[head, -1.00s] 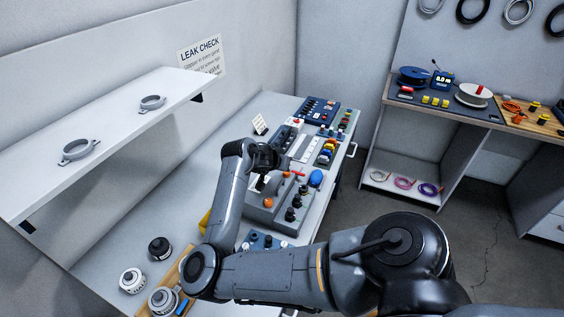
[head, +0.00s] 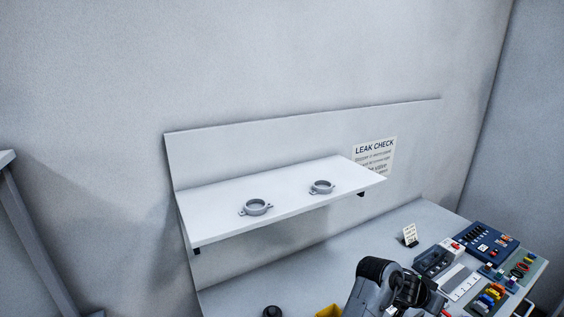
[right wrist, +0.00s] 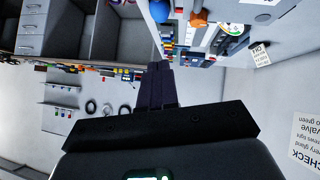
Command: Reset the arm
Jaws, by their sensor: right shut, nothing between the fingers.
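My right arm's wrist end shows at the bottom of the head view, with the dark right gripper (head: 412,291) above the bench, beside the equipment. The right wrist view shows its two black fingers (right wrist: 158,85) together, with nothing between them. The rest of this arm is below the edge of the head view. My left gripper is in neither view.
A white wall shelf (head: 218,219) holds two grey ring clamps (head: 256,207) (head: 322,187).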

